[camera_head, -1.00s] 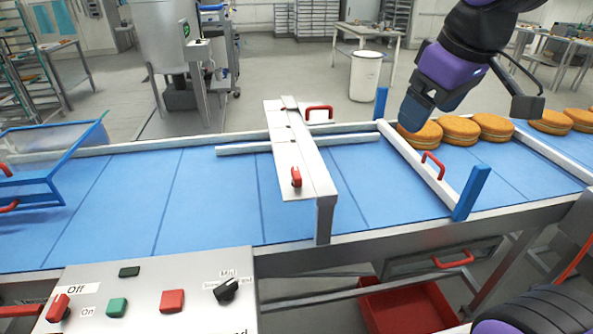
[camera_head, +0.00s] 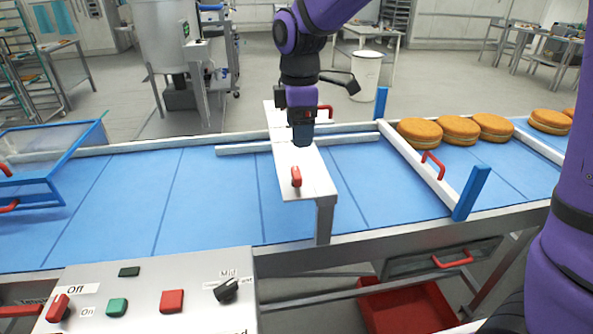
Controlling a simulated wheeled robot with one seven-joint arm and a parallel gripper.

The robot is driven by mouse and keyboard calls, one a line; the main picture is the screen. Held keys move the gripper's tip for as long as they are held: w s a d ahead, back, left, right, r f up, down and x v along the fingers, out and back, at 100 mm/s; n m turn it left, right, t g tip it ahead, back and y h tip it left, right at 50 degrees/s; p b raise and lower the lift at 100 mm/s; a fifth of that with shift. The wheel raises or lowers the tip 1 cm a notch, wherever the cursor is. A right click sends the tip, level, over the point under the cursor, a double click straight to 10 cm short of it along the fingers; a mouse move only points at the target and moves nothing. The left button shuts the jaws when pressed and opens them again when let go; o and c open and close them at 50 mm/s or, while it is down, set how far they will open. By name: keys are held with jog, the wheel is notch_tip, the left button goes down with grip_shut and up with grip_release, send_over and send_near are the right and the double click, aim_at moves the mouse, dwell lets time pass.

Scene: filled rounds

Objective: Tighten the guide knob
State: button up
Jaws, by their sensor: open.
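A red knob (camera_head: 296,176), the likely guide knob, stands upright near the front end of a white plate (camera_head: 318,186). The plate bridges the blue conveyor belt. My gripper (camera_head: 302,144) points down over the middle of the plate, behind the knob and apart from it in the picture. It is open and appears to hold nothing. Its fingers overlap in this view and hide part of the plate. I cannot tell whether the fingertips touch it. Pale guide rails (camera_head: 245,148) run along the belt beneath the plate.
A white cross bar (camera_head: 410,160) with a red handle (camera_head: 433,163) and blue end posts spans the belt on the right. Filled rounds (camera_head: 458,129) stand beyond it. A control panel (camera_head: 200,275) is at the front left. The belt (camera_head: 210,205) left of the plate is clear.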

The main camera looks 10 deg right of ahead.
aim_at(296, 172)
jog(key=f, duration=1.1)
jog(key=shift+w+a+f, duration=0.1)
jog(key=shift+a, duration=0.15)
jog(key=c, duration=0.9)
